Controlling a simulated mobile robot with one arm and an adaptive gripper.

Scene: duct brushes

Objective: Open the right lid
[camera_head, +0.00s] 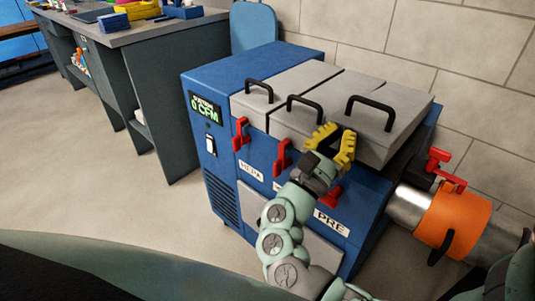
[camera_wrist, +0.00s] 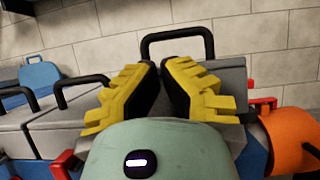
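The right lid (camera_head: 395,103) is a grey slab with a black handle (camera_head: 371,101) on the blue cabinet. It looks shut or nearly shut; I cannot tell whether its front edge is slightly raised. My gripper (camera_head: 340,130), with yellow ridged fingers, is at the lid's front edge, short of the handle. Its fingers are partly open and empty. In the wrist view, the handle (camera_wrist: 178,35) stands beyond the fingertips (camera_wrist: 157,66).
Two more grey lids with black handles (camera_head: 304,105) lie to the left, with upright red latches (camera_head: 241,134) in front. An orange-banded duct (camera_head: 455,220) with a red clamp joins the cabinet's right side. A brick wall (camera_head: 430,45) stands close behind. Open floor (camera_head: 110,190) lies left.

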